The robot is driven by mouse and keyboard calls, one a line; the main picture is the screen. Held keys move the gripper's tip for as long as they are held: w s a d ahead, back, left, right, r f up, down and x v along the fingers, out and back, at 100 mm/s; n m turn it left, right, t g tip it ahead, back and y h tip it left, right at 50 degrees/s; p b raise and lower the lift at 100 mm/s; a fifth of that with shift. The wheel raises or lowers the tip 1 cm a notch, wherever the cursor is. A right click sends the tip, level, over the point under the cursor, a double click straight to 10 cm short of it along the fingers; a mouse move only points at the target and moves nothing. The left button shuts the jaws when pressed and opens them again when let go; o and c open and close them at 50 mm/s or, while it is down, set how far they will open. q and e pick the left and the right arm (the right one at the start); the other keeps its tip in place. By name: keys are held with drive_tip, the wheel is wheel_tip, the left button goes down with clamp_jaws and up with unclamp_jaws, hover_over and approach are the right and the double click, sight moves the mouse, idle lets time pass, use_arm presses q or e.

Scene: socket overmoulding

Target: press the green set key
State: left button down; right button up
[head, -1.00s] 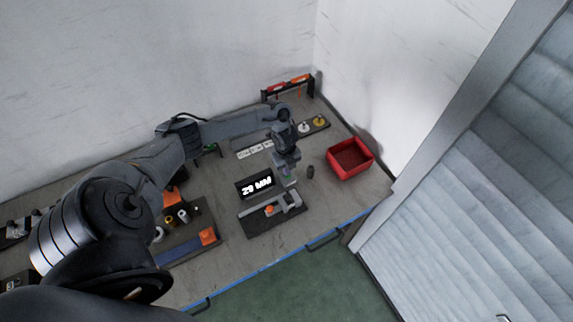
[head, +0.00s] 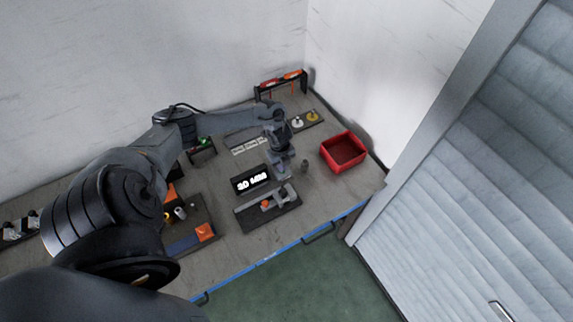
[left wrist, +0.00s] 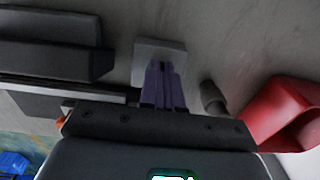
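My left gripper (head: 283,173) points down beside the display in the head view. In the left wrist view its purple-grey fingers (left wrist: 162,88) are together and empty. Their tips lie over a light grey block (left wrist: 160,50); I cannot tell whether they touch it. No green key face shows on the block, whose near part is hidden behind the fingers. The black display (head: 251,181) shows white figures, blurred, that look like 30 MM. A grey measuring fixture (head: 268,208) with an orange part (head: 265,204) lies in front of the display. My right gripper is out of view.
A small dark cylinder (head: 305,166) stands close right of the gripper, with a red bin (head: 344,152) beyond. A small rack with a green item (head: 204,143) stands at the back left. Bare bench lies right of the fixture.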

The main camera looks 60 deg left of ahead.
use_arm(q)
drive_tip(key=shift+s+f, duration=0.35)
drive_tip(key=shift+f, duration=0.1)
drive_tip(key=shift+w+r+p, duration=0.1)
drive_tip(key=shift+r+p, duration=0.4)
drive_tip(key=shift+p, duration=0.1)
wheel_tip(320, 180, up, 4)
drive_tip(key=p, duration=0.3)
drive_tip(key=shift+f, duration=0.1)
wheel_tip(320, 180, up, 10)
drive_tip(key=shift+a, duration=0.15)
drive_tip(key=shift+w, duration=0.1)
